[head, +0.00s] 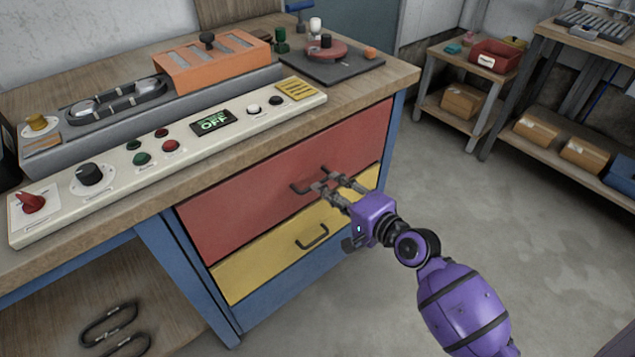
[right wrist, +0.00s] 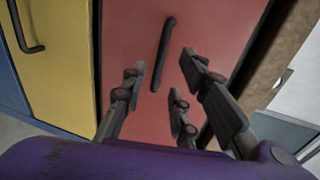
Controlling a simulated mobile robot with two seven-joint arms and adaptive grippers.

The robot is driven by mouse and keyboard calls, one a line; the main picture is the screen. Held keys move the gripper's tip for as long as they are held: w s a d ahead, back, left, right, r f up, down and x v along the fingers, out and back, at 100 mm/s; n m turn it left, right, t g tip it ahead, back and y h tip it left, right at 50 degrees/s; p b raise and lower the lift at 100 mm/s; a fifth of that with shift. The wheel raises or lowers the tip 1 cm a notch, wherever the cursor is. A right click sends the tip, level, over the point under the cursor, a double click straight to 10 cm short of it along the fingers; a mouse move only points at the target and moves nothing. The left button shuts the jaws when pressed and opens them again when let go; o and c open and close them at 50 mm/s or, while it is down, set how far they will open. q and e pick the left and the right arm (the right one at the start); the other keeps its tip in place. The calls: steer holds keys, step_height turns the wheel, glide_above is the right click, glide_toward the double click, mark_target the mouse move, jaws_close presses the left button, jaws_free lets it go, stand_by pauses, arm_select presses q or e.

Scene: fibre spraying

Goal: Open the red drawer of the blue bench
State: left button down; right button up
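The red drawer (head: 260,187) is the upper one in the blue bench (head: 388,150). Its front looks flush with the bench, so it appears closed. Its dark bar handle (head: 303,186) shows in the head view just left of my right gripper (head: 334,184). In the right wrist view the handle (right wrist: 163,54) stands out from the red front (right wrist: 222,30), ahead of the fingers. My right gripper (right wrist: 163,82) is open, its fingers spread to either side of the handle's line. I cannot tell whether they touch it. My left gripper is not in view.
A yellow drawer (head: 265,262) with its own handle (head: 312,238) lies directly below. A control panel (head: 120,178) runs along the bench top's front. Shelves with boxes (head: 462,100) stand at the back right. The floor (head: 470,215) right of the bench is clear.

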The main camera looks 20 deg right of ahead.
steer(key=x, duration=0.5)
steer(key=shift+w+f, duration=0.1)
steer(key=shift+w, duration=0.15)
jaws_close()
